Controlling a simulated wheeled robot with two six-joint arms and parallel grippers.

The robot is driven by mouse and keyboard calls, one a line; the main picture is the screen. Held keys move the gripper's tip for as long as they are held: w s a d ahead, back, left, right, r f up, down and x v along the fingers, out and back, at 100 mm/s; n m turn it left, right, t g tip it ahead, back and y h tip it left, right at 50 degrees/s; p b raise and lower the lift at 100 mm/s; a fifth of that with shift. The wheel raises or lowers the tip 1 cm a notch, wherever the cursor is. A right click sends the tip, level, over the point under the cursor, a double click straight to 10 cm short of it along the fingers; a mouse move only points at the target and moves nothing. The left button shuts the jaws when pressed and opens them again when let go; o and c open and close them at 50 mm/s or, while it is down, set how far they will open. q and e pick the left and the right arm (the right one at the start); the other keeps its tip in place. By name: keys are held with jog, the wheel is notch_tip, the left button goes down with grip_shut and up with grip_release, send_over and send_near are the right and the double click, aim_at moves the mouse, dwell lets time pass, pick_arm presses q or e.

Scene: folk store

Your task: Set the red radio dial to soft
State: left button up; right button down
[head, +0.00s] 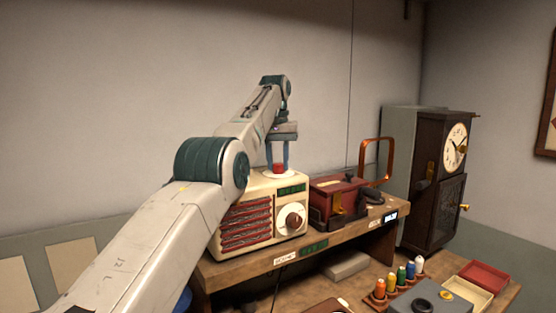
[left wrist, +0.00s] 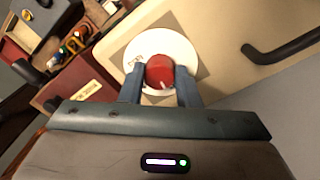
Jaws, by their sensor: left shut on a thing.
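The cream radio (head: 262,192) with a red grille stands on a wooden shelf. The red dial (head: 279,168) is on its top face. In the left wrist view the red dial (left wrist: 160,68) sits on a round white plate (left wrist: 186,52). A small pale mark shows on the dial's edge toward my gripper. Small dark lettering is on the plate's left, too small to read. My left gripper (head: 278,163) comes down from above and is shut on the red dial, one blue finger on each side. A brown knob (head: 294,221) is on the radio's front. My right gripper is out of view.
A dark wooden clock (head: 442,180) is further right. Colored thread spools (head: 400,276) and a red tray (head: 485,276) lie on the lower bench. The wall is behind.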

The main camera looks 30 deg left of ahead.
pick_arm(q)
jog(key=shift+m+p, duration=0.35)
jog(key=shift+m, duration=0.85)
jog(key=m+p, duration=0.1)
jog(key=m, duration=0.2)
jog(key=shift+a+m, duration=0.1)
jog(key=shift+m, duration=0.3)
jog(key=m+p, duration=0.1)
jog(key=m, duration=0.3)
jog(key=shift+w+g, duration=0.1)
jog(key=shift+g, duration=0.2)
jog(key=shift+m, duration=1)
jog(key=o, duration=1)
jog(key=shift+c, duration=0.2)
